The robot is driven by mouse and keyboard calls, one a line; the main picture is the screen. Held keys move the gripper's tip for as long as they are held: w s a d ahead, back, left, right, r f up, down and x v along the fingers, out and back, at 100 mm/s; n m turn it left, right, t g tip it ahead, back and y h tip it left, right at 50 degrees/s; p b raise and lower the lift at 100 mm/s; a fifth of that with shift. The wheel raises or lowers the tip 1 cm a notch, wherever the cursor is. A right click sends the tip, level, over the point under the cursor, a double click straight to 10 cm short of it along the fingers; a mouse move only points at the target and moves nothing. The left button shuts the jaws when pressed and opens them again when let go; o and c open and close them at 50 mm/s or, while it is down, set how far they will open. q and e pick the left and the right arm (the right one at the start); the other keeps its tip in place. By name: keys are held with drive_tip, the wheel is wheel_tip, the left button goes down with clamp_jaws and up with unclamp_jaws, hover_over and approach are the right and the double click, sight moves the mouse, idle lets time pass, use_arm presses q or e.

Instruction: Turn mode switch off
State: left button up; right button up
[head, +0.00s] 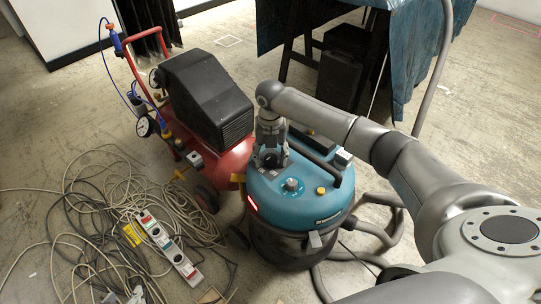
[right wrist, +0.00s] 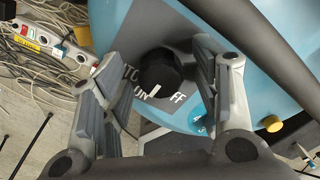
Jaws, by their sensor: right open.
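The mode switch (right wrist: 160,74) is a round black knob on a dark label panel on top of the teal vacuum (head: 312,206). Its white mark points down in the right wrist view, between the letters "ON" and "FF"; other lettering is partly covered. My right gripper (right wrist: 155,56) is open, with one finger on each side of the knob and gaps visible between. In the head view the right gripper (head: 270,158) reaches down over the vacuum's lid and largely hides the switch. My left gripper is not in view.
A black handle (head: 318,165) and a yellow button (head: 321,191) are on the lid. A red compressor (head: 215,130) stands close on the left. Tangled cables and a power strip (head: 168,246) lie on the floor. A blue-draped table (head: 415,50) stands behind.

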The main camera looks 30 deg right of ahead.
drive_tip(key=c, duration=1)
drive_tip(key=shift+c, duration=0.2)
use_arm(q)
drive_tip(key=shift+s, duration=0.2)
use_arm(e)
drive_tip(key=shift+n, duration=0.9)
drive_tip(key=shift+n+p, duration=0.35)
drive_tip(key=shift+n, duration=1.45)
drive_tip(key=n, duration=0.3)
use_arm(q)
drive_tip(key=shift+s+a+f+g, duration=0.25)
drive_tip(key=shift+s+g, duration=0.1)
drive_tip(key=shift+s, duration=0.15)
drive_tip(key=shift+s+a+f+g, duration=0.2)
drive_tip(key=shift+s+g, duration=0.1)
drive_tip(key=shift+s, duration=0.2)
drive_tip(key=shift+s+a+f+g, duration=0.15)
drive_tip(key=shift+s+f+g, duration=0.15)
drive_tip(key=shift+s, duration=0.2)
use_arm(e)
drive_tip(key=shift+a+n, duration=0.1)
drive_tip(key=shift+n, duration=1.6)
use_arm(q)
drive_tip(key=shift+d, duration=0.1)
